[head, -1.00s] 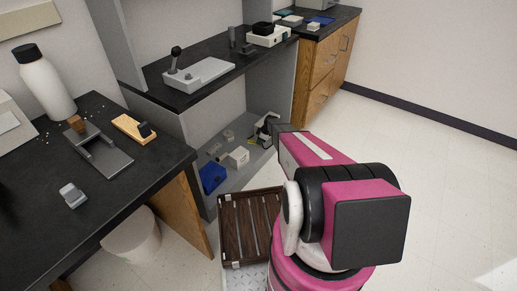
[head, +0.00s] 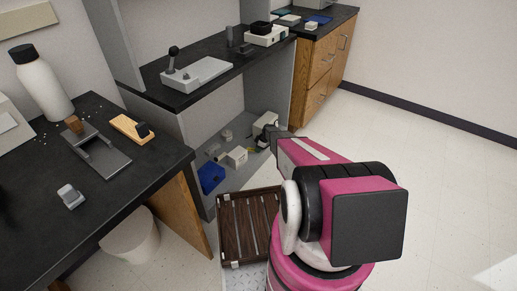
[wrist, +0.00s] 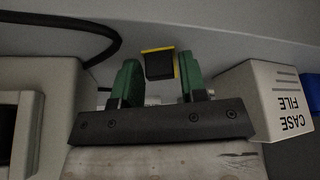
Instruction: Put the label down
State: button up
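The label appears as a small dark piece with yellow edges (wrist: 159,65) in the wrist view. It sits between the tips of the two green fingers of my gripper (wrist: 160,82) and seems to touch both, sticking out past them. The fingers are spaced about the width of this piece. The surface under the piece is hard to judge.
A white box marked CASE FILE (wrist: 278,102) stands close right of my gripper in the wrist view. A black cable (wrist: 85,32) curves at upper left. In the head view, a blue bin (head: 211,177) and small white boxes (head: 237,157) occupy the lower shelf.

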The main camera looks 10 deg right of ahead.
jog(key=shift+o, duration=0.6)
jog(key=shift+r, duration=0.2)
jog(key=s+v, duration=0.1)
jog(key=v, duration=1.2)
jog(key=s+a+r+m+h, duration=0.1)
jog(key=s+r+m, duration=0.3)
jog(key=s+r, duration=0.6)
jog(key=s+a+r+m+g+h, duration=0.1)
jog(key=s+a+r+m, duration=0.3)
jog(key=s+r, duration=0.6)
jog(key=s+a+r+m+h, duration=0.2)
jog(key=s+r+m, duration=0.3)
jog(key=s+r, duration=0.4)
jog(key=s+a, duration=0.1)
jog(key=s, duration=0.6)
jog(key=shift+r+m+g, duration=0.3)
jog(key=shift+r, duration=0.1)
